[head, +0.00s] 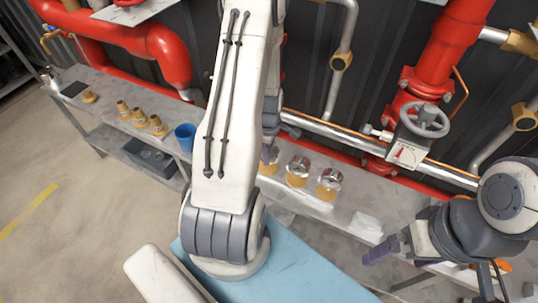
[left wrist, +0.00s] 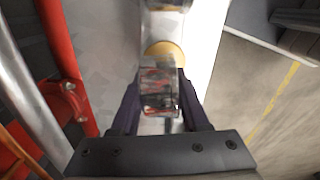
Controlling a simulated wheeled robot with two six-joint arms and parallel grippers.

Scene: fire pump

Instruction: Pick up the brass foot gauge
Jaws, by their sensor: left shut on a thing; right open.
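A shiny gauge (left wrist: 160,98) sits between the purple fingers of my left gripper (left wrist: 160,84) in the left wrist view. The gripper is shut on it. A round brass part (left wrist: 166,50) shows just beyond it; I cannot tell if this is its foot. In the head view my left arm hides most of the left gripper (head: 268,154). Two gauges with chrome tops and brass feet, one nearer (head: 328,185) and one further left (head: 298,171), stand on the bench to its right. My right gripper (head: 384,250) is open and empty at the right, over the bench front.
The grey bench (head: 345,203) runs along red and chrome pipes. A blue cup (head: 185,137) and several brass fittings (head: 140,117) stand to the left. A valve with a grey handwheel (head: 424,120) rises behind the bench. A white block (head: 367,226) lies near the right gripper.

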